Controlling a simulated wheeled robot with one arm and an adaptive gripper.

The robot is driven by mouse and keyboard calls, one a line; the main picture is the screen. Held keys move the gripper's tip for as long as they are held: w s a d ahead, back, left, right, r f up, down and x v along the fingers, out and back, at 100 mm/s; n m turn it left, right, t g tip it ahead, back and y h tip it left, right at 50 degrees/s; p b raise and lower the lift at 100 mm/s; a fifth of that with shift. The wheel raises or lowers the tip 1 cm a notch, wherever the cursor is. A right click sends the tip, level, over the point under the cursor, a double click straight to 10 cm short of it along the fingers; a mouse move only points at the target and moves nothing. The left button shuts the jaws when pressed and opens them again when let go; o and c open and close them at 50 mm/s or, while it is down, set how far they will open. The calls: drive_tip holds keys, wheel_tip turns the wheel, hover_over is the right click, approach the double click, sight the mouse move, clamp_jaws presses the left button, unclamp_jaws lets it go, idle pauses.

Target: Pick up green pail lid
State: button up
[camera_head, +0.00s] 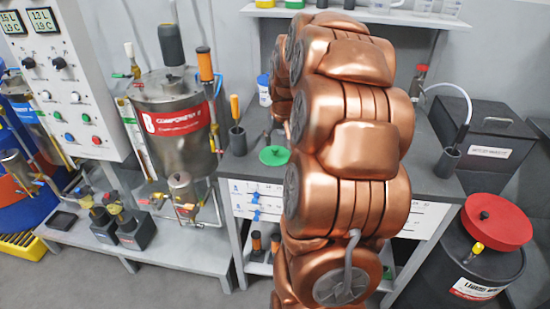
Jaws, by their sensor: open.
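The green pail lid (274,155) is a small round disc with a dark knob on top. It lies flat on the dark grey bench top, just left of my copper arm. My gripper (268,136) is mostly hidden behind my arm. Its grey fingers show only in small part, just above the lid in the picture, open and apart from the knob. I cannot tell the exact height gap between the fingers and the lid.
A dark holder with an orange-handled tool (237,138) stands left of the lid. A steel tank (175,120) is at left. A black barrel with a red lid (497,222) stands at right. My arm hides the bench's middle.

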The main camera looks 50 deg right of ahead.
sight(275, 149)
drive_tip(key=shift+d+f, duration=0.2)
drive_tip(key=shift+d, duration=0.25)
drive_tip(key=shift+w+d+f, duration=0.1)
drive_tip(key=shift+w+f, duration=0.05)
drive_tip(key=shift+f, duration=0.05)
drive_tip(key=shift+w+p+x, duration=0.2)
drive_tip(key=shift+p+x, duration=0.45)
drive_tip(key=shift+x, duration=1.1)
drive_tip(key=shift+w+p+x, duration=0.2)
drive_tip(key=shift+p+x, duration=0.4)
drive_tip(key=shift+x, duration=1.15)
drive_tip(key=shift+r, duration=0.1)
clamp_jaws()
